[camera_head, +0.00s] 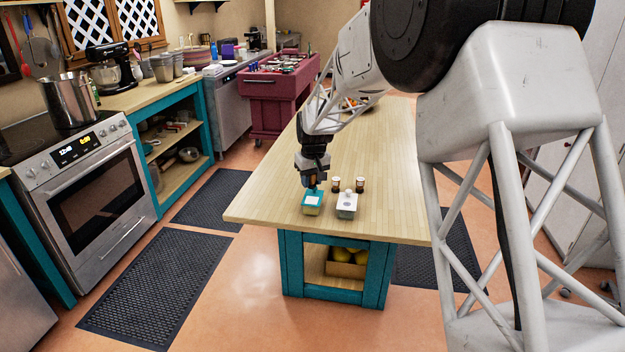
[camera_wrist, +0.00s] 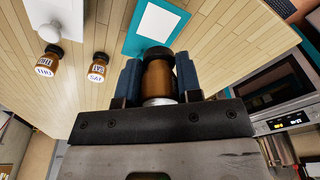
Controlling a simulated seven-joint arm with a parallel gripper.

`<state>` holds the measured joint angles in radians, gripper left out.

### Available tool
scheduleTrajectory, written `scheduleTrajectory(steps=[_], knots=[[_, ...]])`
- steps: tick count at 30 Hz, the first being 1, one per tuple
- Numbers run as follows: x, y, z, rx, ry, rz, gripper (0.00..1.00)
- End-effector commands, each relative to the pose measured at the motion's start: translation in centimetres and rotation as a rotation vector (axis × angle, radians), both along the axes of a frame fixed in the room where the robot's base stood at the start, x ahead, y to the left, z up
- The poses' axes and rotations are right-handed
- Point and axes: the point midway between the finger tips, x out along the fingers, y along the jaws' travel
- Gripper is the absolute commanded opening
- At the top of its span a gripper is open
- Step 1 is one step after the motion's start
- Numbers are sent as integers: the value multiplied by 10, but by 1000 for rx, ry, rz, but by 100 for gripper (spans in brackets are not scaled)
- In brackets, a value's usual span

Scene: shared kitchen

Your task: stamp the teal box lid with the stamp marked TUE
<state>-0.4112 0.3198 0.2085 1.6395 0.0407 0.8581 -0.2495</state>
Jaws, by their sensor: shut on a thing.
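My gripper (camera_head: 314,183) is shut on a stamp with a brown body and a dark end. The held stamp (camera_wrist: 158,78) is between the fingers in the wrist view, and no day mark shows on its visible side. The teal box lid (camera_head: 312,201) has a white panel on top and sits just below my gripper. In the wrist view the lid (camera_wrist: 134,42) lies beyond the stamp's dark end, which overlaps its near edge. I cannot tell whether stamp and lid touch.
Two brown stamps, one (camera_wrist: 46,64) seemingly marked THU and another (camera_wrist: 97,68) seemingly SAT, stand on the wooden table (camera_head: 385,150). A white box with a round knob (camera_head: 347,204) stands right of the teal box. The table's front edge is close.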

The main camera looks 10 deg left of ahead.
Motion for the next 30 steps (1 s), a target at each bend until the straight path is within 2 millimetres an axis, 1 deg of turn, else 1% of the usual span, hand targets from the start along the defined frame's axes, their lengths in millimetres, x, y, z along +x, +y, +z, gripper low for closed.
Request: scheduleTrajectory(steps=[8,21,30], knots=[[0,0,-5,0,0,0,8],[0,0,-30,-1,1,0,8],[0,0,-39,0,0,0,8]])
